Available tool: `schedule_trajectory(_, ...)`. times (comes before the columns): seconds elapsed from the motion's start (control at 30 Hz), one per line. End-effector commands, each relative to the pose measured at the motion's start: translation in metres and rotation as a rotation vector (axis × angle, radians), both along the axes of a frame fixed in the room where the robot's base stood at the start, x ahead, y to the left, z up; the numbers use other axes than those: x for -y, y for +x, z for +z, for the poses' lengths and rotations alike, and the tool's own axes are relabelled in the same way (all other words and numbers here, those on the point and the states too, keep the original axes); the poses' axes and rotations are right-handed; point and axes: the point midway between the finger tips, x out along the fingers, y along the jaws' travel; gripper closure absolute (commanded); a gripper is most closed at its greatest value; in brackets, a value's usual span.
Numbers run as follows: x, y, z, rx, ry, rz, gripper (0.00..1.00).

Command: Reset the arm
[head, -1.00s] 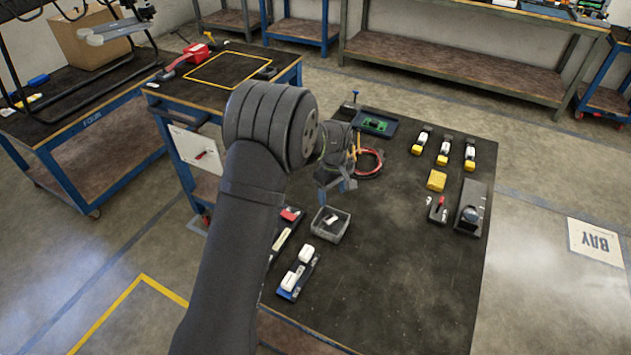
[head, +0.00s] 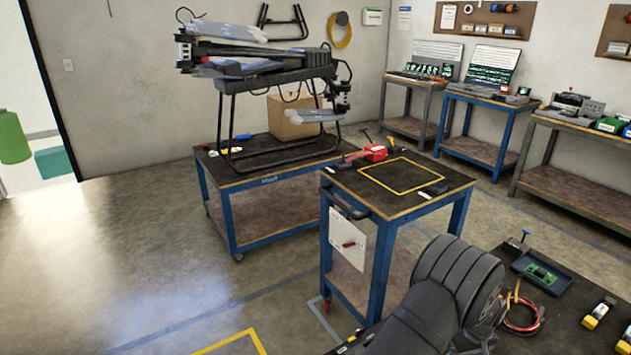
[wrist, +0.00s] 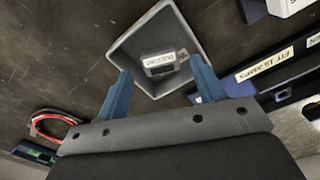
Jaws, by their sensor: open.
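In the wrist view my gripper (wrist: 160,92) has its two blue fingers spread apart with nothing between them. Beyond the fingertips is a grey open bin (wrist: 128,50) on the dark bench top, with a small labelled silver-grey part (wrist: 160,63) in it. The bin appears below the fingers, and the exact gap cannot be told. In the head view my dark arm rises at the bottom right, and my gripper is hidden or out of frame there.
The dark bench (head: 570,318) holds a green circuit board in a tray (head: 542,272), a red cable loop (head: 522,318) and yellow-white parts (head: 598,312). A blue cart (head: 345,190) with a yellow-outlined top stands beside it. The drone (head: 270,68) rests on a rack over another cart. Floor at left is clear.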

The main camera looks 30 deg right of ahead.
Motion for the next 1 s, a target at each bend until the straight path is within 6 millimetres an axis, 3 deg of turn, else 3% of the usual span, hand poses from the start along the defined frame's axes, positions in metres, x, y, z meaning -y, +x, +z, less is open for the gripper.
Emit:
schedule_trajectory(0.2,0.000,0.000,0.008,0.000,0.001,0.000,0.38)
schedule_trajectory(0.53,0.000,0.000,0.006,-0.001,0.001,0.000,0.38)
schedule_trajectory(0.67,-0.001,0.000,-0.005,0.000,0.002,0.000,0.38)
schedule_trajectory(0.8,-0.001,0.000,-0.029,-0.001,0.004,0.000,0.38)
schedule_trajectory(1.0,0.001,0.000,0.019,0.001,-0.004,0.000,0.38)
